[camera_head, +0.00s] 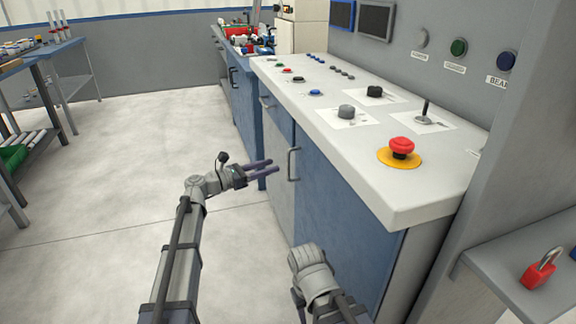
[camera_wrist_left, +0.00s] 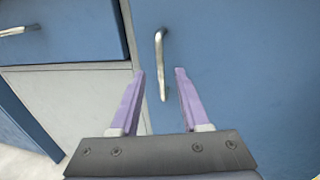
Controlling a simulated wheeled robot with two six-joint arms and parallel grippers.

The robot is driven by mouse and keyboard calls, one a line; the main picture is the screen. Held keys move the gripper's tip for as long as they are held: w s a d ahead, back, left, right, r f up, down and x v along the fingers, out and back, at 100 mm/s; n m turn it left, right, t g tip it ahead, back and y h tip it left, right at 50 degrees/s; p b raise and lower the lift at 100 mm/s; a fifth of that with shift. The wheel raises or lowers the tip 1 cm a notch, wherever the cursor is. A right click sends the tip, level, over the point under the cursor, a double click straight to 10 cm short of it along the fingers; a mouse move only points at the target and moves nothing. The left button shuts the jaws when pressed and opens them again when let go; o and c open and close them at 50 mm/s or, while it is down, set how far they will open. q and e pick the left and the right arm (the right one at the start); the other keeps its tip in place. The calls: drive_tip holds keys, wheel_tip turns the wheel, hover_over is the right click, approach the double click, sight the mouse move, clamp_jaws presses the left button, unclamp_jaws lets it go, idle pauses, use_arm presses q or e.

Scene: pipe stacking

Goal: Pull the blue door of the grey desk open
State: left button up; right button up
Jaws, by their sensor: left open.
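The blue door (camera_head: 335,220) of the grey desk (camera_head: 405,207) is on the desk's front and looks closed. Its upright metal handle (camera_head: 291,165) is near the door's left edge. My left gripper (camera_head: 274,165) is open and empty, just left of the handle in the head view, with its fingers pointing towards it. In the left wrist view the handle (camera_wrist_left: 161,65) shows between the two purple fingertips, with the blue door (camera_wrist_left: 230,75) behind it. I cannot see the fingers touching the handle.
The desk top carries a red emergency button (camera_head: 401,147), knobs and a joystick (camera_head: 424,115). A blue drawer (camera_wrist_left: 60,30) with a handle is left of the door. A shelf with a red padlock (camera_head: 540,269) is at the right. The floor (camera_head: 110,200) at left is clear.

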use_arm(q)
hover_over(288, 179)
drive_tip(key=shift+w, duration=0.3)
clamp_jaws()
idle(0.5)
idle(1.0)
